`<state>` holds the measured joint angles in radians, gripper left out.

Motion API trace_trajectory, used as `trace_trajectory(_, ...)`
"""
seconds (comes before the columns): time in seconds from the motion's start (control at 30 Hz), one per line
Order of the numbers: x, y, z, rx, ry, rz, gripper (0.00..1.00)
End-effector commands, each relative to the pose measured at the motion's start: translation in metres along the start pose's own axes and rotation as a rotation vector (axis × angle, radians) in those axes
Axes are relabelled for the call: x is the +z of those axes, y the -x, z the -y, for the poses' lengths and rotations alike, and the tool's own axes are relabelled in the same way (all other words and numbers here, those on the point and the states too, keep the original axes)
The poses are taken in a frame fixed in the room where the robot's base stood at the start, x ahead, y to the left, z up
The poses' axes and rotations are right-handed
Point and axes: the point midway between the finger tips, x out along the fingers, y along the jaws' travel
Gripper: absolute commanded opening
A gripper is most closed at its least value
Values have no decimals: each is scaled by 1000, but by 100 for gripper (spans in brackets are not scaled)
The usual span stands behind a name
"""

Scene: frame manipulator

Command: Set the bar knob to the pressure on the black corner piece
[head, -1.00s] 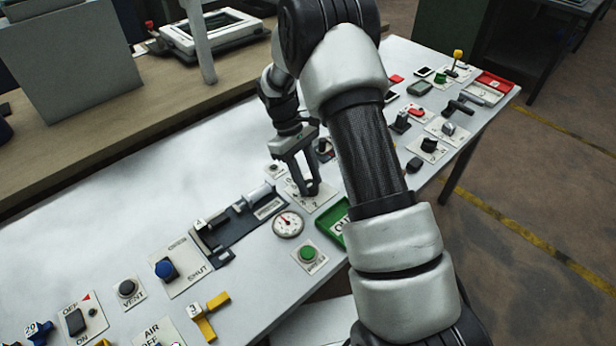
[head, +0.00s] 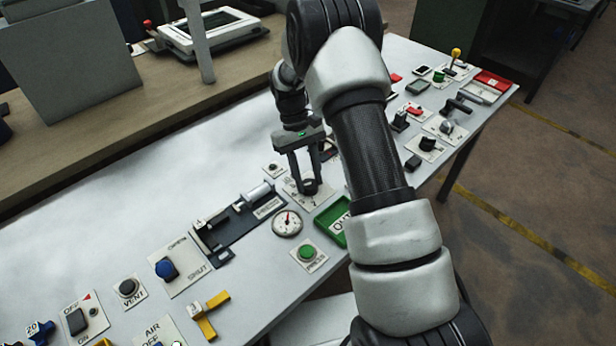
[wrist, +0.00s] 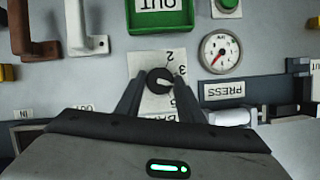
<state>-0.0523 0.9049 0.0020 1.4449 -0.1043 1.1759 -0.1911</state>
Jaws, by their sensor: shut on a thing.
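The bar knob (wrist: 157,76) is a small round black knob with a pale pointer mark. It sits on a white numbered plate (wrist: 150,62), where a 2 and a 3 show upside down in the wrist view. My gripper (wrist: 160,83) is shut on the knob, one finger on each side. In the head view my gripper (head: 309,186) stands over the same plate (head: 291,188). A black piece with a small white label (head: 199,226) lies at the left end of the dark press fixture (head: 238,231). It may be the corner piece; its label is too small to read.
A round gauge (head: 287,223) and a green OUT tray (head: 335,222) are close to the plate. A green button (head: 306,252) and a blue knob (head: 165,268) stand nearer the front. Several other controls fill the table's right end. The table's back left is bare.

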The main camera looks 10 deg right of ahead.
Motion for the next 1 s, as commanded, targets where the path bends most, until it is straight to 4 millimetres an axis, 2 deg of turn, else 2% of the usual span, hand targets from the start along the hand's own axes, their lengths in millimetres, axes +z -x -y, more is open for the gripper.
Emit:
trace_trajectory(0.13,0,1,0,0,1,-2,12)
trace_trajectory(0.17,0,1,0,0,1,-2,38)
trace_trajectory(0.27,0,1,0,0,1,-2,53)
trace_trajectory(0.57,0,1,0,1,1,-1,53)
trace_trajectory(0.67,-1,8,0,1,1,-3,53)
trace_trajectory(0.87,-1,45,0,2,2,-5,53)
trace_trajectory(1.0,-1,80,0,2,2,-6,53)
